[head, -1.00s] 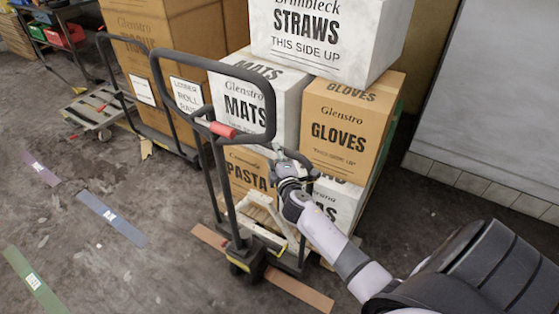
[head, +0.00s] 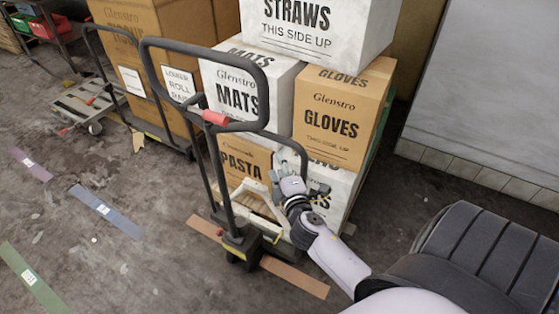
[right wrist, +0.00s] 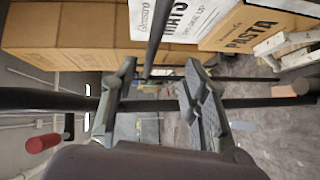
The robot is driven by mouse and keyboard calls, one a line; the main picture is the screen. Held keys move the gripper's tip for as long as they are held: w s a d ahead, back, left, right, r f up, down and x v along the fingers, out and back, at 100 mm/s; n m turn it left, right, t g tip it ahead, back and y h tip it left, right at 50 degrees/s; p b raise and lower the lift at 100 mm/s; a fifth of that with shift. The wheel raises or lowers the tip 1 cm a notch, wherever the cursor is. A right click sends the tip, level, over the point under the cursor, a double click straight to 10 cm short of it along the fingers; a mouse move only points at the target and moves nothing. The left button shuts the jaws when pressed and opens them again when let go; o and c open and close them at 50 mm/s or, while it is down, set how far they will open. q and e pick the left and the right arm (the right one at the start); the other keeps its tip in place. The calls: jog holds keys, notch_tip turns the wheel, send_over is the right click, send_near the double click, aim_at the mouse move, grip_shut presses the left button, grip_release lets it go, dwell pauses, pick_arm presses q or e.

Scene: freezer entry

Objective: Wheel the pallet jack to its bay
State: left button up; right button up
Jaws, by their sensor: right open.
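The pallet jack (head: 228,195) stands upright in the middle of the head view, with a black loop handle and a red grip (head: 215,117). Its dark base (head: 241,246) sits on the floor across an orange-brown strip (head: 295,278). The red grip also shows at the left of the right wrist view (right wrist: 44,142). My right gripper (head: 298,182) is right of the jack's mast, in front of the stacked boxes. It is open, and no object is clearly held. A dark bar (right wrist: 265,102) crosses behind or between its fingers; I cannot tell which. My left gripper is out of view.
Boxes marked MATS (head: 236,90), GLOVES (head: 335,120) and PASTA (head: 242,163) are stacked behind the jack. Another loaded cart (head: 140,60) and a low trolley (head: 88,105) stand left. Blue (head: 105,211) and green (head: 30,280) floor strips lie on open floor at left.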

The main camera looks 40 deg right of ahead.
aim_at(275, 140)
jog(key=x, duration=0.5)
jog(key=d+b+x, duration=0.1)
jog(key=x, duration=0.3)
jog(key=d+x, duration=0.1)
jog(key=x, duration=0.4)
jog(key=shift+d+r, duration=0.15)
jog(key=shift+d, duration=0.1)
grip_shut()
dwell(0.5)
